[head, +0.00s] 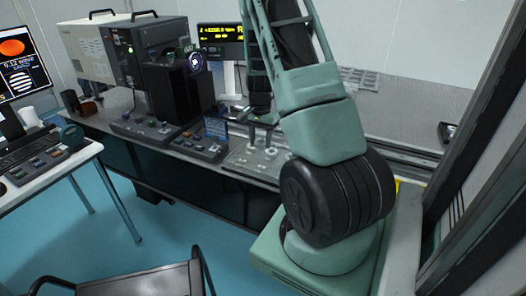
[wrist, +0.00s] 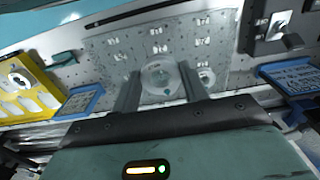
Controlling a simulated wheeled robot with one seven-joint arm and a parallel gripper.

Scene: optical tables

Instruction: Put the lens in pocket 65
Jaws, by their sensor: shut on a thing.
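My gripper (wrist: 160,82) is shut on a clear round lens (wrist: 158,74), which sits between its two dark fingers in the wrist view. Beneath and beyond it is a translucent grey plate (wrist: 128,42) with several pairs of small pale number labels, too small to read, so I cannot tell which is pocket 65. The lens overlaps the near part of the plate; I cannot tell whether it touches it. In the head view my gripper (head: 262,132) is above the plate (head: 243,160) near the bench's front edge. The lens cannot be made out there.
A yellow tray (wrist: 42,92) with white pockets and a ring-shaped part stands left of the plate in the wrist view. Blue-framed panels (wrist: 78,101) (wrist: 292,76) flank the plate. A black mount (wrist: 262,30) stands at the right.

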